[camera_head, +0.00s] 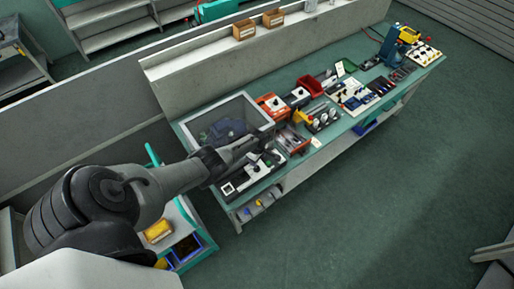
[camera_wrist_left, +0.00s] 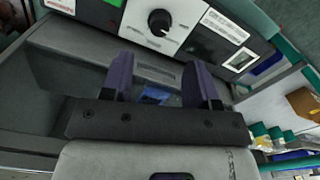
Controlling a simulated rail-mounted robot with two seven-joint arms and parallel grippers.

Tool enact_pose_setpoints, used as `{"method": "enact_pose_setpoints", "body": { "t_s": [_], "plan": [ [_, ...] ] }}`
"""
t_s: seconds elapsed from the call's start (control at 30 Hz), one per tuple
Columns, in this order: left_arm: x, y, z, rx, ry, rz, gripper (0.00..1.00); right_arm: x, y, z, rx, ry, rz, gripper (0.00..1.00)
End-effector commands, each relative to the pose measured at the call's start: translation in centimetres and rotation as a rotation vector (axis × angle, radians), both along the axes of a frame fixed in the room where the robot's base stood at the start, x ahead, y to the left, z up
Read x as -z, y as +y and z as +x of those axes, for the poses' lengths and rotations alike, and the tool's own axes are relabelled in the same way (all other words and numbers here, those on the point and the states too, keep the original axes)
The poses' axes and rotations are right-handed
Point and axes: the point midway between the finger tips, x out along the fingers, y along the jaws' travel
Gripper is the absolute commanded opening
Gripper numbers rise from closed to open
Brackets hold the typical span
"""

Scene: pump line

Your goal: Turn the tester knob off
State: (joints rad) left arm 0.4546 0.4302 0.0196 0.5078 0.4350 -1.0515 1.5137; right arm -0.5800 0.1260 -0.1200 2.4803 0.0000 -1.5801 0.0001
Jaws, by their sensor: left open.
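The tester (camera_head: 252,176) is a dark box with a white panel at the near left end of the green bench. In the left wrist view, its black round knob (camera_wrist_left: 160,22) with a white pointer mark sits on the white panel (camera_wrist_left: 176,38) near the top. My left gripper (camera_wrist_left: 161,66) is open, with two purple fingers apart and nothing between them. The knob lies beyond the fingertips, roughly centred between them, and no contact shows. In the head view the left gripper (camera_head: 258,150) is above the tester and partly hides it. My right gripper is not in view.
A grey-rimmed tray (camera_head: 192,125) with a dark blue item lies behind the tester. A red bin (camera_head: 310,86), tools and small parts fill the bench to the right. Open floor (camera_head: 330,215) lies in front of the bench.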

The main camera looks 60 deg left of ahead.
Motion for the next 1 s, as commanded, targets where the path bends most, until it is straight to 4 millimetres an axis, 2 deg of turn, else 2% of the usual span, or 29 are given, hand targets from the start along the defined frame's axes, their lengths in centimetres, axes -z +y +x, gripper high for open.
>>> {"method": "enact_pose_setpoints", "body": {
  "t_s": [0.03, 0.13, 0.17, 0.5, 1.0],
  "plan": [
    [-1.8, 0.0, 0.0, 0.001, -0.002, 0.001, 0.54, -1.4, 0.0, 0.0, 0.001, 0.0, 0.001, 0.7],
    [-3.4, 0.0, 0.0, 0.001, -0.002, 0.001, 0.54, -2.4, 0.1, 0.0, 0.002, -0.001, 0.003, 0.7],
    [-3.1, 0.0, 0.0, 0.001, -0.002, 0.001, 0.54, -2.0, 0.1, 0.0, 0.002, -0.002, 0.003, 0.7],
    [-5.0, 0.1, 0.0, 0.0, -0.001, 0.0, 0.54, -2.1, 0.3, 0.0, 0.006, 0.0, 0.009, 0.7],
    [-5.2, 0.0, 0.0, -0.001, 0.0, 0.0, 0.54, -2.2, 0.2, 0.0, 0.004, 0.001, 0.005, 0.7]
  ]
}}
